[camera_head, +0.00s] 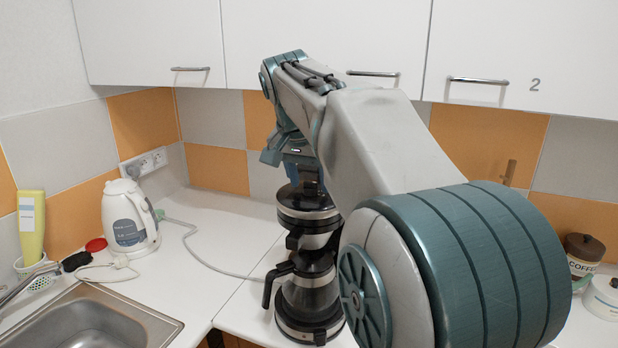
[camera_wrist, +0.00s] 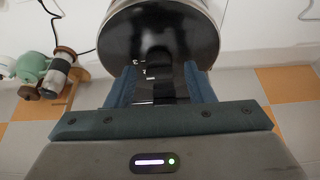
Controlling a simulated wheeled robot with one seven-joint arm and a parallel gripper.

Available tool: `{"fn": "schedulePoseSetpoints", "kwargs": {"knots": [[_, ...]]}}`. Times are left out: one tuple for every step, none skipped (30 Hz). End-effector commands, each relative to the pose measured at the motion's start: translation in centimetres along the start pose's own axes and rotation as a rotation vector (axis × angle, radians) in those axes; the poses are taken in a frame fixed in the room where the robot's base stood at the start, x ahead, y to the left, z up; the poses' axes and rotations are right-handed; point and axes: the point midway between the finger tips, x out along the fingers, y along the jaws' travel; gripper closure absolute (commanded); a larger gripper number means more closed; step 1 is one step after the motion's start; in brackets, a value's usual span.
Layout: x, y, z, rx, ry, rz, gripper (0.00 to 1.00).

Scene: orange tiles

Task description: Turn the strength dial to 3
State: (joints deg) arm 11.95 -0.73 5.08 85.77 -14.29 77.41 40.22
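The coffee maker (camera_head: 308,310) stands upright on the counter, black and steel with a glass jug, partly hidden by my arm. In the wrist view its round black top (camera_wrist: 125,38) fills the upper middle. A dark dial (camera_wrist: 160,62) with small white marks beside it lies at the top's near edge; its setting is too small and dark to read. My gripper (camera_wrist: 160,76) is open, with its two blue fingers on either side of the dark dial area and gaps showing. I cannot tell whether a finger touches it.
A white kettle (camera_head: 129,217) stands left, near the sink (camera_head: 90,325) and a green bottle (camera_head: 31,228). A cable crosses the counter. A coffee jar (camera_head: 582,252) and white pot (camera_head: 604,297) stand right. Wall cabinets (camera_head: 320,40) hang above.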

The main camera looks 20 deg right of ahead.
Motion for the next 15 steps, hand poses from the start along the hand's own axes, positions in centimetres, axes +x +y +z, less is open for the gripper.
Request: {"fn": "schedulePoseSetpoints", "kwargs": {"knots": [[0.0,0.0,0.0,0.000,-0.001,0.000,0.52],[0.0,0.0,0.0,0.000,-0.001,0.000,0.52],[0.0,0.0,0.0,0.000,-0.001,0.001,0.52],[0.0,0.0,0.0,0.000,-0.001,0.001,0.52],[0.0,0.0,0.0,-0.001,-0.001,0.001,0.52],[0.0,0.0,0.0,-0.001,-0.001,0.001,0.52],[0.0,0.0,0.0,-0.001,-0.001,0.001,0.52],[-0.1,0.0,0.0,-0.001,-0.001,0.001,0.52],[-0.4,0.0,0.0,-0.001,-0.001,0.001,0.52],[-0.6,0.0,0.0,-0.001,0.000,0.000,0.52],[-1.0,0.0,0.0,-0.001,0.001,-0.001,0.52],[-1.5,0.0,0.0,-0.001,0.001,-0.001,0.52],[-2.0,0.0,0.0,-0.001,0.001,-0.001,0.52],[-2.6,0.0,-0.1,-0.001,0.003,-0.002,0.52],[-3.5,0.0,-0.1,-0.001,0.002,-0.002,0.52]]}}
